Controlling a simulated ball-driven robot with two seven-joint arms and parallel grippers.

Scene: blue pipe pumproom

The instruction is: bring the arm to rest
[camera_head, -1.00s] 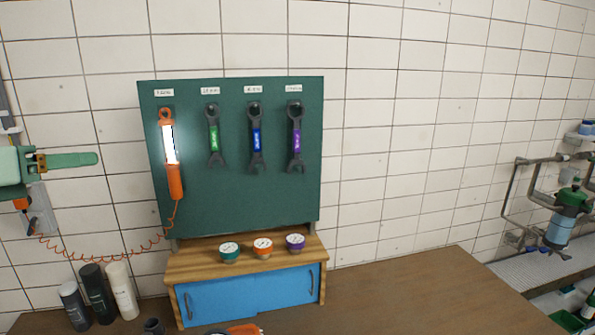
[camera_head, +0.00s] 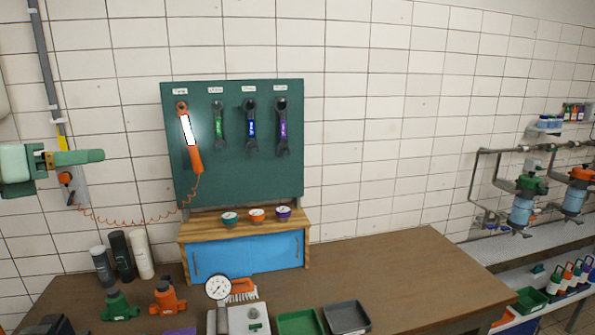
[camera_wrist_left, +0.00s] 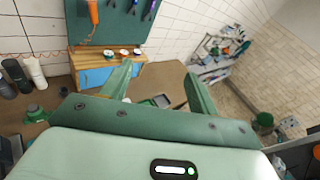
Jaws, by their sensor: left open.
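My left gripper (camera_head: 82,157) is green and comes in from the left edge in the head view. It is held in the air in front of the white tiled wall, left of the green tool board (camera_head: 245,172), touching nothing. In the left wrist view its two fingers (camera_wrist_left: 160,84) stand apart with nothing between them; the wooden table shows beyond. My right gripper is in neither view.
The board holds a lit orange lamp (camera_head: 195,158) and several wrenches. Below, a cabinet with blue doors (camera_head: 245,255) stands on the brown table (camera_head: 400,265). Bottles (camera_head: 122,256), valves, a gauge (camera_head: 218,288) and trays stand around it. The table's right part is clear.

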